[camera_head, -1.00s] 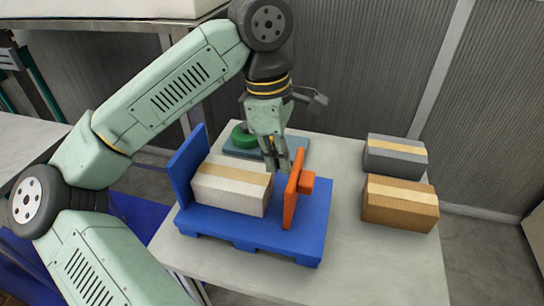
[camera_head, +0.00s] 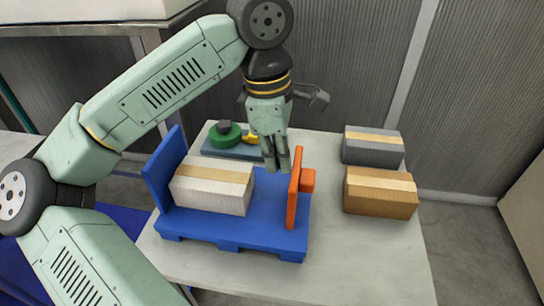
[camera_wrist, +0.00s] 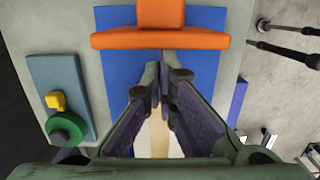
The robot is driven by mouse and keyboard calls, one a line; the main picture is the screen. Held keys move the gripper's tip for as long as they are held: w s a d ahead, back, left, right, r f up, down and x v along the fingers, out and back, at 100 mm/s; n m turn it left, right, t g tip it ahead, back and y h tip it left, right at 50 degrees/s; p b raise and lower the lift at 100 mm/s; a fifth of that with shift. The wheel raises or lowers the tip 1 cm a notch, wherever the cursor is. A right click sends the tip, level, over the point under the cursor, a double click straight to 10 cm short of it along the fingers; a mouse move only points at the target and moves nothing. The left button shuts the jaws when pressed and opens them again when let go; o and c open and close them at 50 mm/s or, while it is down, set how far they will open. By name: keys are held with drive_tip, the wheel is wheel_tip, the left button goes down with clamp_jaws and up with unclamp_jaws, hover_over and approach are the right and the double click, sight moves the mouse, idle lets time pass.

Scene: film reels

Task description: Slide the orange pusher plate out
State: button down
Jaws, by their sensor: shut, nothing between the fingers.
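The orange pusher plate (camera_head: 294,190) stands upright on the blue pallet base (camera_head: 215,235), near its right end. A small orange block (camera_head: 308,180) sticks out from its right face. In the wrist view the plate's top edge (camera_wrist: 160,41) runs across the picture. My gripper (camera_head: 277,168) is shut and empty, pointing down between the plate and a white taped box (camera_head: 210,187). Its fingertips (camera_wrist: 160,72) are close to the plate's box-side face; I cannot tell whether they touch. The fingers partly hide the box in the wrist view.
A blue upright wall (camera_head: 163,168) bounds the base on the left. A grey box (camera_head: 372,148) and a brown box (camera_head: 381,195) stand on the table (camera_head: 345,255) to the right. Behind is a blue-grey tray (camera_head: 228,151) with a green round thing (camera_head: 222,137) and a yellow piece.

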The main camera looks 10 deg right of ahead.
drive_tip(key=shift+s+d, duration=0.2)
drive_tip(key=shift+d, duration=0.4)
drive_tip(key=shift+s+d, duration=0.2)
drive_tip(key=shift+d, duration=0.4)
drive_tip(key=shift+a, duration=0.15)
drive_tip(key=a, duration=0.1)
drive_tip(key=w+a, duration=0.1)
drive_tip(key=shift+a+b, duration=0.3)
drive_tip(key=shift+b, duration=0.05)
drive_tip(key=shift+r, duration=0.1)
wheel_tip(320, 180, up, 6)
drive_tip(key=p, duration=0.4)
drive_tip(key=shift+s, duration=0.1)
